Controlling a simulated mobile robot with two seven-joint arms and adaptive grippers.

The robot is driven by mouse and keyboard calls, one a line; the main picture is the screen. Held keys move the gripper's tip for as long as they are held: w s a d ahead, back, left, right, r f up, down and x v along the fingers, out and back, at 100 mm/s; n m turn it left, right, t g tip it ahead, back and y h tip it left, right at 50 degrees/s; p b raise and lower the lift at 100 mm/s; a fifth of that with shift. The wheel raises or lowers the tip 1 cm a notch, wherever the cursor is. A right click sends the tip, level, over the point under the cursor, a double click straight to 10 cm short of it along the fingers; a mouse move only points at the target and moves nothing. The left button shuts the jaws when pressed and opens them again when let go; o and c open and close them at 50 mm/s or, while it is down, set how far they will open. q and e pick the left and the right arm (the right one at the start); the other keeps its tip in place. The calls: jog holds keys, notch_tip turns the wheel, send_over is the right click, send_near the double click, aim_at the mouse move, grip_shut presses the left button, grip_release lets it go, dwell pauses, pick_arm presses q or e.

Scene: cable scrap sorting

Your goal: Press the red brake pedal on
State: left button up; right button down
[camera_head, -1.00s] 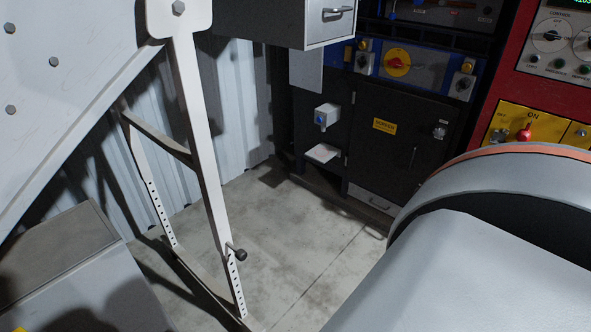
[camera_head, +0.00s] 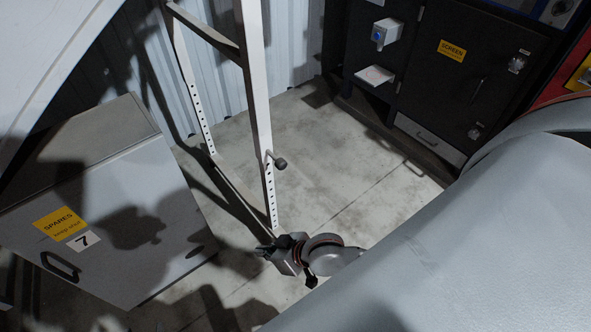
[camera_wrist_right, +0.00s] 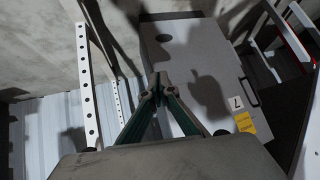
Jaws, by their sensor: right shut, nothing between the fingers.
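I cannot make out a red brake pedal in the head view or the right wrist view. My right gripper (camera_head: 265,252) is low in the head view, beside the foot of the white perforated stand, pointing left toward the grey cabinet. In the right wrist view its fingertips (camera_wrist_right: 158,90) meet, with nothing between them, in front of the cabinet. My left gripper is not in view.
The grey SPARES cabinet (camera_head: 150,205) stands at the left; it also shows in the right wrist view (camera_wrist_right: 195,60). The white stand (camera_head: 257,120) has a dark knob on its leg. A black SCREEN cabinet (camera_head: 465,75) is at the back right. Concrete floor (camera_head: 330,165) lies clear between.

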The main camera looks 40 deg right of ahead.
pick_arm(q)
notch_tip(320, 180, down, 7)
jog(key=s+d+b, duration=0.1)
jog(key=b, duration=0.9)
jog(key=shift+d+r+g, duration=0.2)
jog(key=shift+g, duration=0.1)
pick_arm(e)
jog(key=w+d+f+m+g+h, duration=0.1)
jog(key=w+d+f+g+h, duration=0.1)
jog(key=d+f, duration=0.6)
jog(key=w+d+f+m+g+h, duration=0.2)
jog(key=w+d+f+g, duration=0.2)
jog(key=d+f, duration=0.5)
notch_tip(320, 180, down, 3)
jog(key=shift+w+r+g, duration=0.1)
jog(key=shift+w+g, duration=0.2)
jog(key=shift+g, duration=0.1)
